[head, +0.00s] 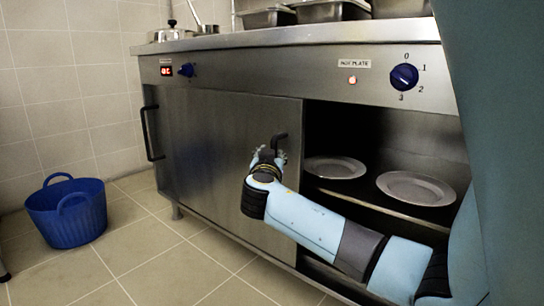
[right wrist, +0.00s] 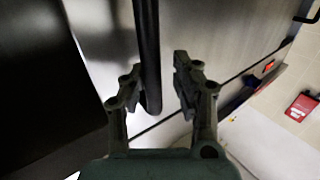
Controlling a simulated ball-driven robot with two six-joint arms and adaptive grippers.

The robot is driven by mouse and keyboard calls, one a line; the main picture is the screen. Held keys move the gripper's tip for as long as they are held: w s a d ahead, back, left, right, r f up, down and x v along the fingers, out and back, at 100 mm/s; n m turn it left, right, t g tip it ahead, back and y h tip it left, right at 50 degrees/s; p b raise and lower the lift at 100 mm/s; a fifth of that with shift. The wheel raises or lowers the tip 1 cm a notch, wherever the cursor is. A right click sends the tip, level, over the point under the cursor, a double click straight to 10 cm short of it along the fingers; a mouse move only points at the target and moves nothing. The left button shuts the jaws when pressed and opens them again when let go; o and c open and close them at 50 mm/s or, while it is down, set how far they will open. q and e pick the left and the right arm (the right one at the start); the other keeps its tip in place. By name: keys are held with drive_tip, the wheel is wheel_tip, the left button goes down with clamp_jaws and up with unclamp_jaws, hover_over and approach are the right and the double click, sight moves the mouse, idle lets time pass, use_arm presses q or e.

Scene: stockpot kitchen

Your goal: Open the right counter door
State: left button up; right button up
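The counter (head: 240,105) has a steel right door (head: 225,150) that covers the middle of its front, with the right part of the compartment uncovered. The door's black handle (head: 281,138) is near its right edge. My right gripper (head: 268,155) is at the handle, and its fingers are partly hidden by the wrist. In the right wrist view, the handle (right wrist: 149,55) stands between the fingers of my right gripper (right wrist: 156,85). The fingers are apart, with a visible gap on the right finger's side. My left gripper is not in view.
Plates (head: 415,187) lie on the shelf (head: 380,205) inside the compartment. Another black handle (head: 150,133) is at the counter's left end. A blue basket (head: 68,212) stands on the tiled floor at left. Pans (head: 330,10) stand on the worktop. The floor before the counter is clear.

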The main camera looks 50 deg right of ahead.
drive_tip(key=shift+o, duration=0.7)
drive_tip(key=shift+d, duration=0.15)
drive_tip(key=shift+s, duration=0.1)
drive_tip(key=v, duration=1.2)
drive_tip(key=shift+r, duration=0.1)
